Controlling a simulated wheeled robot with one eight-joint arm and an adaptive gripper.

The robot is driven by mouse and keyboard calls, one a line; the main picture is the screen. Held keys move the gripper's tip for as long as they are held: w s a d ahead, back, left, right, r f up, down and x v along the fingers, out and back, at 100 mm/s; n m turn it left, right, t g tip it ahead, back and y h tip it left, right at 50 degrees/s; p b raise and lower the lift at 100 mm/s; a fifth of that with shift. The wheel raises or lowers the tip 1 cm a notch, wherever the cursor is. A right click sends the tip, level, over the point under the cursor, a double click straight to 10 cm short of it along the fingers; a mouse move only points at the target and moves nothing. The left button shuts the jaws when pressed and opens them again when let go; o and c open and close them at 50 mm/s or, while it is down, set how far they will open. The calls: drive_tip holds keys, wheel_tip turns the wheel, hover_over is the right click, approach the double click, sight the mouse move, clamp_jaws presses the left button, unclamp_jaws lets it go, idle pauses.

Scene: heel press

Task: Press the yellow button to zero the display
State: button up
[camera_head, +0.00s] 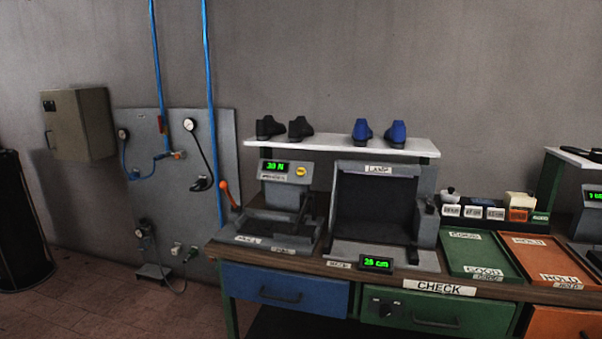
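The yellow button (301,171) is a small round spot on the grey face of the press device (290,196) at the left end of the bench. Just left of it, a green-lit display (275,166) appears to read 30 N. An orange-knobbed lever (228,194) stands at the device's left side. My gripper is not in view, and nothing covers the button.
The bench (400,285) also bears a dark lamp booth (375,208), a green tray (478,254) and an orange tray (538,257). A white shelf (340,146) with black and blue shoes hangs above the button. The floor (110,300) at the left is mostly clear.

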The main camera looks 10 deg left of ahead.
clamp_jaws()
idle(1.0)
